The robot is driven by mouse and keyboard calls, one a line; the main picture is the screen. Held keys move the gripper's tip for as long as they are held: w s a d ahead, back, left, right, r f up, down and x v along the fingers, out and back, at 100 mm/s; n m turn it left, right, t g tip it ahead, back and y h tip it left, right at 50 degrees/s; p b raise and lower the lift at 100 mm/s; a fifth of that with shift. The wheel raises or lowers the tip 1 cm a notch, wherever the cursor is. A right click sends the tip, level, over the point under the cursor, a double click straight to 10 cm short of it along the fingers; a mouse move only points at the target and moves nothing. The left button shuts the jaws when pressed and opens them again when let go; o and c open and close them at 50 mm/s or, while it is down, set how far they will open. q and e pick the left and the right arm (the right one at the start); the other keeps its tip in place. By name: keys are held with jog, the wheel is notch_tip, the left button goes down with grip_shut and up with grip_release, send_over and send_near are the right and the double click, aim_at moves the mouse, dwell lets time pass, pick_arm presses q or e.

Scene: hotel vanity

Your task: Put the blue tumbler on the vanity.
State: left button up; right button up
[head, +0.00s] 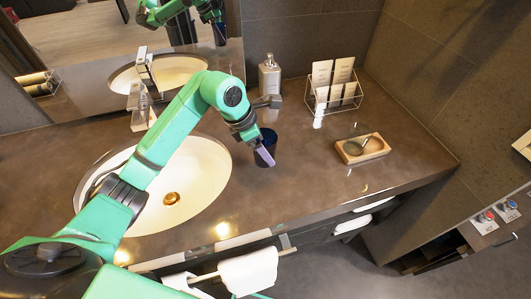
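The dark blue tumbler (269,138) stands upright, or nearly so, at the vanity top (300,190), right of the sink basin. I cannot tell whether its base touches the surface. My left gripper (262,150) reaches it from the upper left, with a pale purple finger across the tumbler's front. The other finger is hidden, so I cannot tell whether the gripper grips the tumbler. My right gripper is not in view.
The white sink (205,180) and faucet (139,105) lie left of the tumbler. A soap dispenser (269,75) and wire rack (333,95) with cards stand behind. A wooden soap dish (362,149) sits right. Bare counter lies between tumbler and dish. White towels (248,271) hang below the front edge.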

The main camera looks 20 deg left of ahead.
pick_arm(q)
jog(key=f, duration=0.4)
jog(key=shift+d+f+p, duration=0.15)
jog(key=shift+d+p, duration=0.15)
jog(key=shift+p, duration=0.1)
jog(key=shift+a+f+b, duration=0.15)
jog(key=shift+f+b, duration=0.15)
jog(key=shift+f, duration=0.05)
jog(key=o, duration=1.4)
jog(key=shift+r, duration=0.1)
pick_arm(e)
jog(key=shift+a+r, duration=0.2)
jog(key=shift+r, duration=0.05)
pick_arm(q)
jog(key=shift+r+p, duration=0.2)
jog(key=shift+p, duration=0.1)
jog(key=shift+a+r, duration=0.15)
jog(key=shift+r, duration=0.2)
jog(key=b+v, duration=0.2)
jog(key=v, duration=0.9)
jog(key=shift+s+r, duration=0.1)
jog(key=shift+r, duration=0.05)
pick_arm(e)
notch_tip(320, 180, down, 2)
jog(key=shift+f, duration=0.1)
